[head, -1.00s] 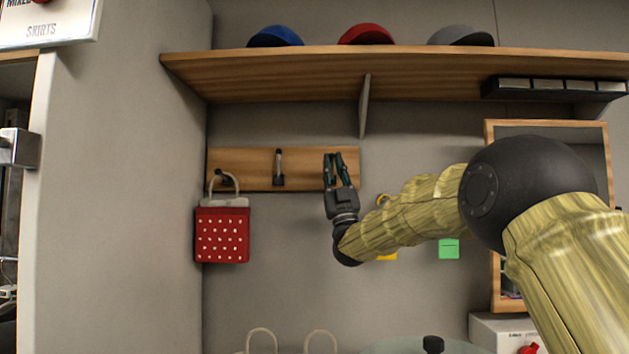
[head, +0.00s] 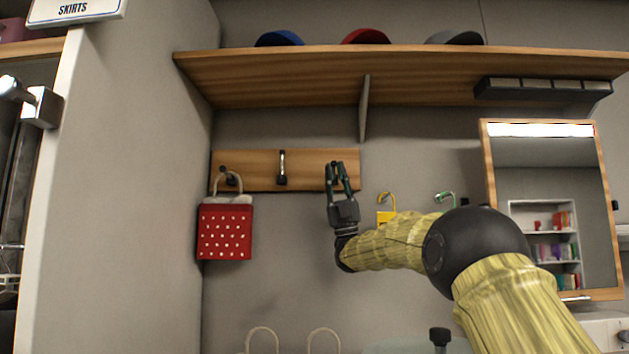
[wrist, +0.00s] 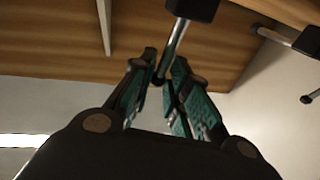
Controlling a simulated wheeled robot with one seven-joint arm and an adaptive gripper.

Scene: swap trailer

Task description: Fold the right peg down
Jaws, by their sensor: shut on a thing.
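A wooden peg board (head: 255,158) is on the wall under the shelf. My gripper (head: 338,168) points up at its right end and hides the right peg in the head view. In the wrist view, the right peg (wrist: 175,45) is a thin metal rod with a black mount, slanting down between the fingertips. My gripper (wrist: 165,70) is shut on the rod's lower end. The middle peg (head: 282,166) stands upright against the board. The left peg sticks out, and a red dotted bag (head: 224,232) hangs from it by its handle.
A wooden shelf (head: 420,65) with blue, red and grey caps lies above the board, with a bracket (head: 364,108) below it. A mirror (head: 550,210) hangs at the right.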

